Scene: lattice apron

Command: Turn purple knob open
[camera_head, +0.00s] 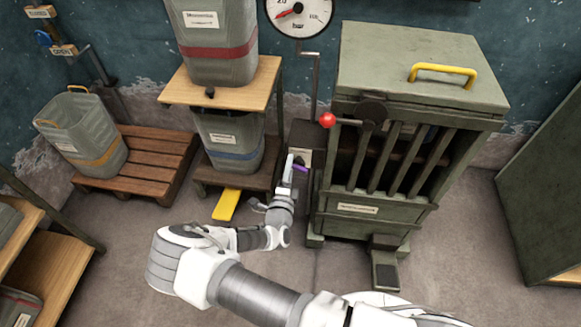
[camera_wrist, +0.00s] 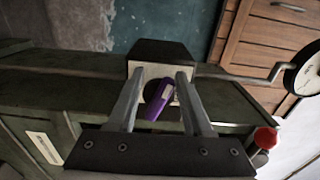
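The purple knob (camera_wrist: 163,100) shows in the wrist view as a purple handle on a dark round hub, against a white plate under a dark box. It lies tilted, its lower end toward my palm. My gripper (camera_wrist: 160,76) is open, with one finger on each side of the knob and gaps visible on both sides. In the head view the purple knob (camera_head: 301,167) is a small patch at the left side of the green cabinet. My gripper (camera_head: 292,161) is right beside it and hides part of it. Whether the fingertips touch the plate cannot be told.
The green slatted cabinet (camera_head: 365,209) stands right of my gripper, with a red ball lever (camera_head: 327,120) above. A pressure gauge (camera_head: 299,12) is on the wall. A wooden shelf (camera_head: 222,96) with grey bins and a yellow pedal (camera_head: 227,204) are to the left.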

